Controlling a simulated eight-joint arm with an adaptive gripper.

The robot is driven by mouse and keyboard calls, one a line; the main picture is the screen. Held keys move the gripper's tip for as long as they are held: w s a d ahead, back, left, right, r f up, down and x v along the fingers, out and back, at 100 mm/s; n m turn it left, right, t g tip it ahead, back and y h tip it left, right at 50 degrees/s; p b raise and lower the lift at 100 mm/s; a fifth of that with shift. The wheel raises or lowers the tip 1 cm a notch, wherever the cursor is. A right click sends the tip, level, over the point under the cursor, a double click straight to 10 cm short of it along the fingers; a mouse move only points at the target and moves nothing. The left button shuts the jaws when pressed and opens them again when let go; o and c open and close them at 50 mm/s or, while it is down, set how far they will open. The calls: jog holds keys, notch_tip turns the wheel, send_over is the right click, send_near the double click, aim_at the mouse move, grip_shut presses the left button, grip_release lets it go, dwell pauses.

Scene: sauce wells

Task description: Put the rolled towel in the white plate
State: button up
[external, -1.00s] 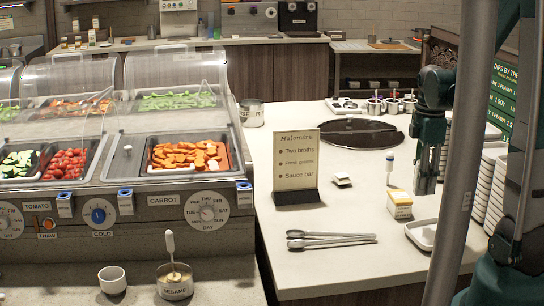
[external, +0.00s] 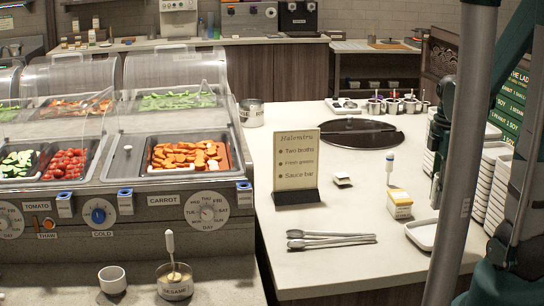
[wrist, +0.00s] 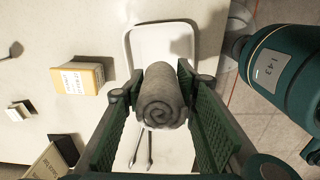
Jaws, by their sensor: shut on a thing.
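My gripper (wrist: 160,93) is shut on the grey rolled towel (wrist: 162,100), whose spiral end faces the camera in the wrist view. One green finger presses on each side of the towel. The white plate (wrist: 139,38) is a shallow rectangular tray beyond and below the towel in the wrist view. The towel and fingers hide part of it. I cannot tell the exact height between towel and plate. In the external view the white plate (external: 420,235) lies near the counter's right edge, partly behind a grey post. The gripper and towel are hidden there.
A yellow-and-white box (external: 400,204) stands just behind the plate. Metal tongs (external: 330,240) lie to its left.

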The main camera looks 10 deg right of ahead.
jog(key=b, duration=0.1)
send_over(432, 238)
jog(key=shift+f, duration=2.9)
jog(key=shift+f+b, duration=0.75)
jog(key=shift+f, duration=1.35)
jog(key=shift+f, duration=0.2)
jog(key=o, duration=0.9)
jog(key=shift+r, duration=0.25)
jog(key=shift+r+p, duration=1.4)
jog(key=shift+r, duration=4.6)
